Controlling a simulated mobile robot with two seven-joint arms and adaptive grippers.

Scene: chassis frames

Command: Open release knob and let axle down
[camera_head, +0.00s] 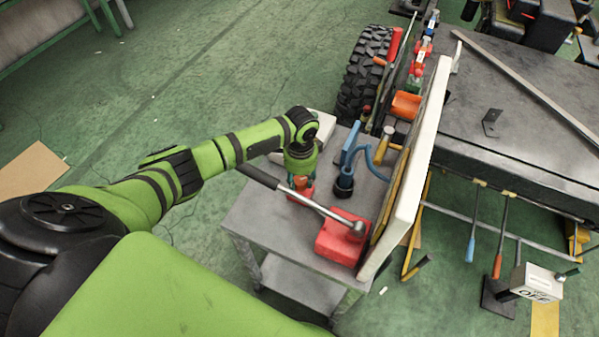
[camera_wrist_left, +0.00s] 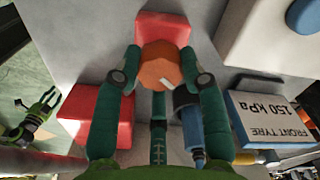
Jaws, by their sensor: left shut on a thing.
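My left gripper (camera_head: 301,180) points down at the bench, its fingers on a small red and orange part there. A red block (camera_wrist_left: 162,28) sits just beyond the knob. How far the knob is turned cannot be told. A lever with a dark grip (camera_head: 258,177) runs to a red block (camera_head: 343,240) on the bench. A black tyre (camera_head: 364,72) stands behind the bench; the axle cannot be made out clearly. A small green gripper-like shape (camera_wrist_left: 38,112), perhaps my right gripper, shows at left in the wrist view.
The grey bench (camera_head: 255,215) also holds a blue tool with a hose (camera_head: 345,178). A tall white panel (camera_head: 415,165) borders the bench at right. Green floor lies open at left.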

